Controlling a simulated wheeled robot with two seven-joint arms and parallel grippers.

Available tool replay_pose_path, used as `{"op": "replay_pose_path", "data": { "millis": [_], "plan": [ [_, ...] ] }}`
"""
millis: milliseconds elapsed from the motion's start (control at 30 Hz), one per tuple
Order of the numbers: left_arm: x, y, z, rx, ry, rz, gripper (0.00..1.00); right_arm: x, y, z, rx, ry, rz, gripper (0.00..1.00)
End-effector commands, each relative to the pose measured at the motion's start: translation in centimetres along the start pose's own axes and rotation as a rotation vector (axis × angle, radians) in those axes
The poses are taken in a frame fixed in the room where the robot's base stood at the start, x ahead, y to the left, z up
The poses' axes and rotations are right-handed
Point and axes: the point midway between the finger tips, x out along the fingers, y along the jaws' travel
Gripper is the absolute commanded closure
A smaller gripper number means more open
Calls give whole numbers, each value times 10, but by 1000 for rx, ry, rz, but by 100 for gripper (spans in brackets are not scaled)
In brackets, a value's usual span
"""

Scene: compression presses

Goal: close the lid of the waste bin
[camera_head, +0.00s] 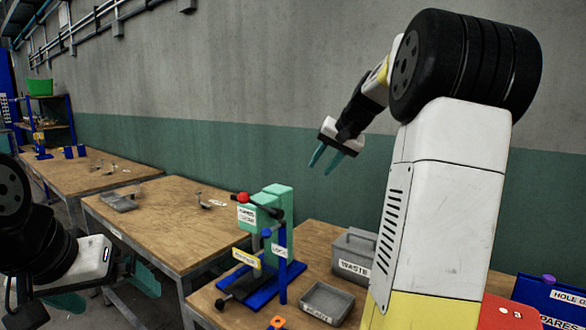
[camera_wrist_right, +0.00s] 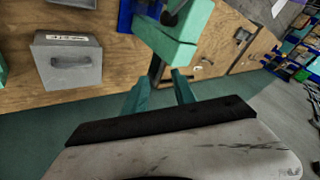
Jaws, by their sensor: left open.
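The grey waste bin (camera_head: 345,259) stands on the near workbench, right of the green and blue press, with a "WASTE" label on its front. Its lid (camera_head: 362,241), with a handle, appears to lie down over the top. The bin also shows at upper left in the right wrist view (camera_wrist_right: 68,68). My right gripper (camera_head: 331,161) is open and empty, raised above and behind the bench, clear of the bin. Its two green fingers stand apart in the right wrist view (camera_wrist_right: 160,86). My left gripper (camera_head: 95,294) is open and empty at lower left, far from the bin.
The press (camera_head: 272,230) with a red-knobbed lever stands left of the bin. A grey open tray (camera_head: 328,301) sits in front of the bin. A red object (camera_head: 505,314) and a blue labelled bin (camera_head: 552,297) are at lower right. Another bench (camera_head: 165,220) stands left.

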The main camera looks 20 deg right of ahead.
Motion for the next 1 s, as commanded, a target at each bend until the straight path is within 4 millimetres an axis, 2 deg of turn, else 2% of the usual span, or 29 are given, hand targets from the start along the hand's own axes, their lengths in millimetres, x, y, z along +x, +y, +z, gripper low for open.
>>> {"op": "replay_pose_path", "data": {
  "millis": [33,200,400,867,967,1000],
  "plan": [
    [0,0,0,0,0,0,0,-3,-7,10,-15,-5,3,68],
    [0,0,0,0,0,0,0,-10,-20,36,-53,-17,16,68],
    [0,0,0,0,0,0,0,-14,-28,54,-77,-26,25,68],
    [0,0,0,0,0,0,0,-16,-31,61,-87,-28,27,68],
    [0,0,0,0,0,0,0,-21,-39,82,-117,-36,32,68],
    [0,0,0,0,0,0,0,-25,-44,97,-138,-41,37,68]
  ]
}}
